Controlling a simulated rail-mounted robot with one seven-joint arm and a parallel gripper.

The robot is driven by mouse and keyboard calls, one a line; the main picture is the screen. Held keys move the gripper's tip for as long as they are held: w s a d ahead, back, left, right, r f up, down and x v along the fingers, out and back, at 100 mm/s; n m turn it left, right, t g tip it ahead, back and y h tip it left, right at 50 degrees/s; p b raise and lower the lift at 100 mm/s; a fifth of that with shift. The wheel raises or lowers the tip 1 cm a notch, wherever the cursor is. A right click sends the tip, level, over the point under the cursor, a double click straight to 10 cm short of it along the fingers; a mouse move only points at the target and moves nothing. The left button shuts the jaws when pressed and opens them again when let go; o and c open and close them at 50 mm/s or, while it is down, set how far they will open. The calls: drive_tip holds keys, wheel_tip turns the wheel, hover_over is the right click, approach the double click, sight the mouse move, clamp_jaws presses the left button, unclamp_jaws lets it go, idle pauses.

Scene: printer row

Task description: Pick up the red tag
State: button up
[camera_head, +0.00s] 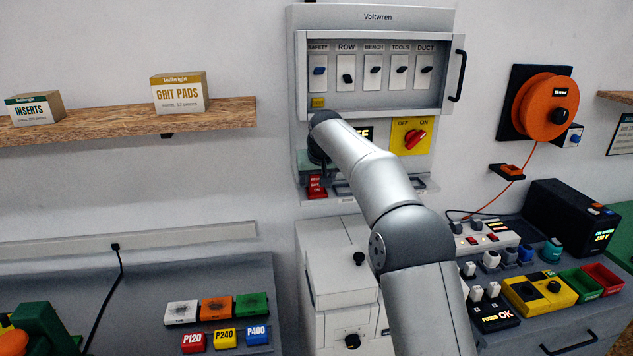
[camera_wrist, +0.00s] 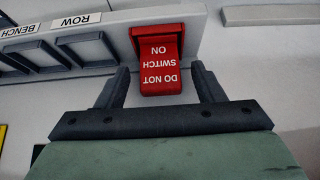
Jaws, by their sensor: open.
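The red tag (camera_wrist: 157,62) hangs upside down in the wrist view, with white lettering reading "DO NOT SWITCH ON". In the head view the red tag (camera_head: 316,187) shows low on the left of the grey Voltwren panel, partly behind my arm. My gripper (camera_wrist: 160,80) is open, with one dark finger on each side of the tag. Gaps show between the tag and both fingers. In the head view my gripper is mostly hidden behind my arm.
The Voltwren panel (camera_head: 291,100) has a row of switches and a red rotary switch (camera_head: 415,139) on a yellow plate. A ledge with slots labelled BENCH and ROW (camera_wrist: 75,20) is beside the tag. A wooden shelf (camera_head: 120,124) is at left.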

drive_tip(key=shift+w+f, duration=0.2)
drive_tip(key=shift+f, duration=0.15)
drive_tip(key=c, duration=1.1)
drive_tip(key=shift+o, duration=0.2)
drive_tip(key=shift+r, duration=0.1)
